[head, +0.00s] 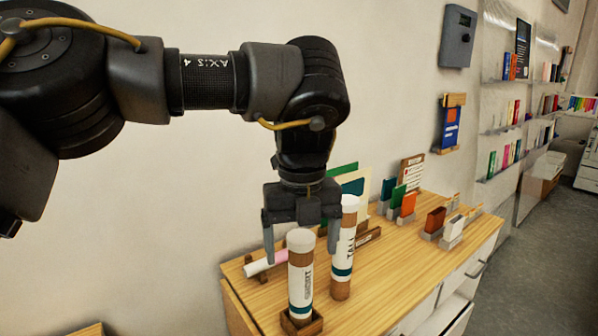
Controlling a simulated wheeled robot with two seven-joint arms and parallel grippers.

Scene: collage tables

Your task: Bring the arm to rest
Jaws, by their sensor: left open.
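My left arm comes in from the upper left, and my left gripper (302,240) points down over the wooden table (385,285). Its two fingers are apart. A tube with a white cap and a label (300,277) stands upright in a small wooden holder, in front of the gripper. A second, taller tube labelled "TALL" (344,252) stands upright just behind it to the right, close to the right finger. I cannot tell whether a finger touches either tube. Nothing shows clearly held in the jaws. My right gripper is not in view.
A pink and white roll (265,263) lies on the table left of the tubes. Coloured cards in stands (402,202) and small blocks (435,221) fill the back and right. An open drawer (445,318) juts out at the right front. Wall shelves (510,125) stand farther right.

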